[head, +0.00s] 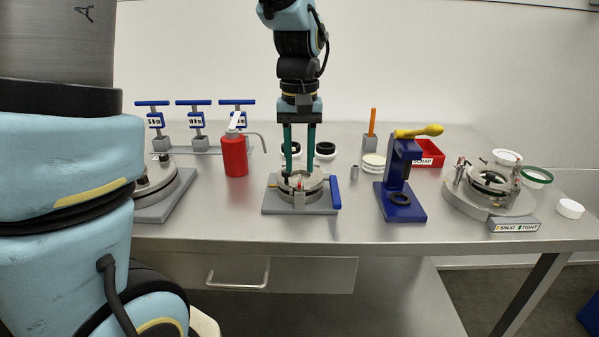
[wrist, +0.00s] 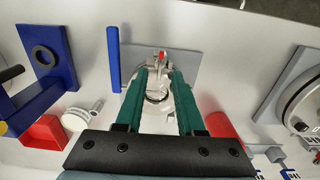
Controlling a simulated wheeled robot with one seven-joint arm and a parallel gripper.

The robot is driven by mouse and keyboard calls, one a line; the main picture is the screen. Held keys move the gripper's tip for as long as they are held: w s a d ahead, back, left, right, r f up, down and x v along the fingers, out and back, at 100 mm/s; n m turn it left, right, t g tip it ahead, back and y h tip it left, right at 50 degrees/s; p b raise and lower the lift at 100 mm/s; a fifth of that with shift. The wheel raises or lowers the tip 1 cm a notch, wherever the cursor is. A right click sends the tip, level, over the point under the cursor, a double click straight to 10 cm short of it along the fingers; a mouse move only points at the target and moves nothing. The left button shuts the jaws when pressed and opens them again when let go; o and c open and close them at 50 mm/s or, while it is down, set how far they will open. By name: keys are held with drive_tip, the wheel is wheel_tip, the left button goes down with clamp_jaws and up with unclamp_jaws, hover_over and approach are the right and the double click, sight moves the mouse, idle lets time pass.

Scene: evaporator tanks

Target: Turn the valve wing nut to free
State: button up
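A round metal valve fixture (head: 284,190) sits on a grey base plate (head: 318,207) in the middle of the table, with a blue lever (head: 335,192) at its right side. In the wrist view the blue lever (wrist: 115,58) is at the left, and a small red-tipped part (wrist: 162,56) shows beyond the fingertips. I cannot clearly pick out the wing nut among the small parts on top. My gripper (head: 299,170) points straight down with its green fingers apart, low over the fixture. In the wrist view the gripper (wrist: 157,84) spans the ring, with nothing visibly held.
A red pump bottle (head: 235,155) stands to the left. A blue press with a yellow handle (head: 405,190) stands to the right. Beyond are a red scrap bin (head: 430,152) and another round fixture (head: 488,195). Bare table lies in front of the centre fixture.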

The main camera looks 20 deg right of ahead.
wheel_tip(320, 180, up, 8)
drive_tip(key=shift+f+b, duration=0.15)
drive_tip(key=shift+b, duration=0.2)
drive_tip(key=a+f, duration=0.5)
drive_tip(key=a, duration=0.2)
drive_tip(key=s+a+f+n+t, duration=0.1)
drive_tip(key=a+f, duration=0.4)
drive_tip(key=a, duration=0.3)
drive_tip(key=a+f+n, duration=0.1)
drive_tip(key=a+f, duration=0.3)
drive_tip(key=a, duration=0.3)
drive_tip(key=shift+s+a+f+t, duration=0.3)
drive_tip(key=shift+a+f, duration=0.1)
